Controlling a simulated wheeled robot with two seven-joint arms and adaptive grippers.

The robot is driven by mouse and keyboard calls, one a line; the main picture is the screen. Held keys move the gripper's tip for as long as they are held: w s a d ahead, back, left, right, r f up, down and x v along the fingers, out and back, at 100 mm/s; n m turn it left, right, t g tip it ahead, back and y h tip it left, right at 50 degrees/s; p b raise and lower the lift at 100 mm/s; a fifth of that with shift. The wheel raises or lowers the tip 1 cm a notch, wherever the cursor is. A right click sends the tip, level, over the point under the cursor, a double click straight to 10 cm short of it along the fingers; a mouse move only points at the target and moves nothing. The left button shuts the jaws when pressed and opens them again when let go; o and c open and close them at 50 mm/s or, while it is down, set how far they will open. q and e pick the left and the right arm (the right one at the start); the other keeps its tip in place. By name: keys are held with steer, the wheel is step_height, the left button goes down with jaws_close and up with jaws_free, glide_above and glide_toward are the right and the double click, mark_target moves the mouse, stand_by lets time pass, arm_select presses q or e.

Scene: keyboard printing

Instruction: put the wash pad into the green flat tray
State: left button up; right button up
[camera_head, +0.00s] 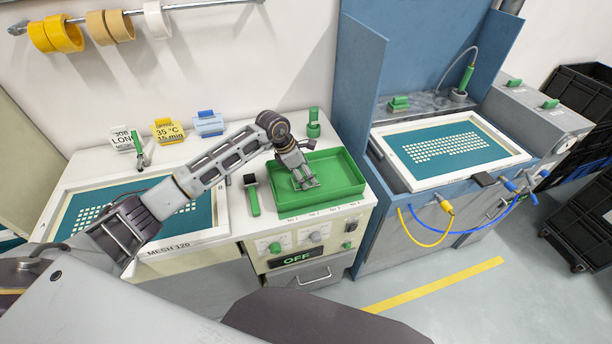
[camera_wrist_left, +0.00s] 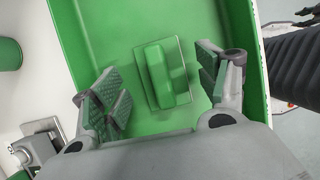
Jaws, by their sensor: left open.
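The green flat tray (camera_head: 345,178) sits on the white counter, at its right end. A green pad with a raised block-like handle (camera_wrist_left: 166,75), which looks like the wash pad, lies on the floor of the tray (camera_wrist_left: 100,30) in the left wrist view. My left gripper (camera_head: 306,184) is inside the tray's outline, pointing down. In the left wrist view my left gripper (camera_wrist_left: 160,92) is open, with one finger on each side of the pad and visible gaps to it. In the head view the gripper hides the pad.
Left of the tray lies a green-handled tool (camera_head: 253,197), and a green bottle (camera_head: 313,124) stands behind. A framed screen (camera_head: 130,207) lies on the counter's left. The blue wash station (camera_head: 362,95) at right holds another screen (camera_head: 450,147) and a similar green-handled item (camera_head: 398,103).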

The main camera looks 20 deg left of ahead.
arm_select(q)
steer(key=b+v, duration=0.1)
steer(key=v, duration=0.9)
steer(key=shift+b, duration=0.35)
steer(key=shift+a+r, duration=0.1)
steer(key=shift+r, duration=0.05)
steer(key=shift+a, duration=0.1)
